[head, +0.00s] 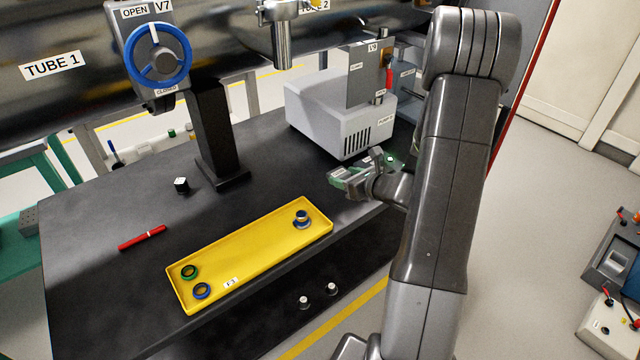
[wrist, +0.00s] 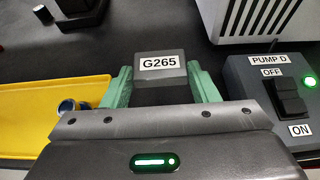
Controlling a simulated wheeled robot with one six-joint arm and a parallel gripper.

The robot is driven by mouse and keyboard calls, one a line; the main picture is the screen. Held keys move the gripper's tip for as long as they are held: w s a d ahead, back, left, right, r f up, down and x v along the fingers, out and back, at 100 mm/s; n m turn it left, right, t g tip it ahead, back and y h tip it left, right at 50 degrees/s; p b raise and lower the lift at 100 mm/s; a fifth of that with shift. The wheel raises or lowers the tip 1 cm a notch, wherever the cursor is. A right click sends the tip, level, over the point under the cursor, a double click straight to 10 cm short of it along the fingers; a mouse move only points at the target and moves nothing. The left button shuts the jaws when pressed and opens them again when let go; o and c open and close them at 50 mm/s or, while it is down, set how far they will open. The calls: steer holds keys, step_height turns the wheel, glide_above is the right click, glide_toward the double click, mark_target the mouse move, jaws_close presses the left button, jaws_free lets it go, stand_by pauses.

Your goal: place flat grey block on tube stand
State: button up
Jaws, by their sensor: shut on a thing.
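My gripper (wrist: 162,82) is shut on a grey block (wrist: 162,67) with a white label reading G265, which sits between its green fingers. In the head view my gripper (head: 350,178) is over the right part of the dark table, in front of the pump box; the block cannot be made out clearly there. The black tube stand (head: 212,125) rises from a flat foot on the table under the tube, to the left of and behind my gripper. A dark foot-like piece (wrist: 82,10) at the top left of the wrist view appears to be part of it.
A yellow tray (head: 250,252) holding several rings lies at the table's front. The pale pump box (head: 340,112) stands behind my gripper. A PUMP D switch box (wrist: 280,100) is close on the right.

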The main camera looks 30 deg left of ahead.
mark_target(345, 203)
steer(key=shift+f+b, duration=0.3)
steer(key=shift+f, duration=3.45)
steer(key=shift+f, duration=0.15)
steer(key=o, duration=1)
steer(key=shift+o, duration=0.2)
steer(key=shift+r, duration=0.3)
steer(key=v, duration=1.2)
steer(key=shift+f, duration=0.2)
steer(key=shift+d, duration=0.1)
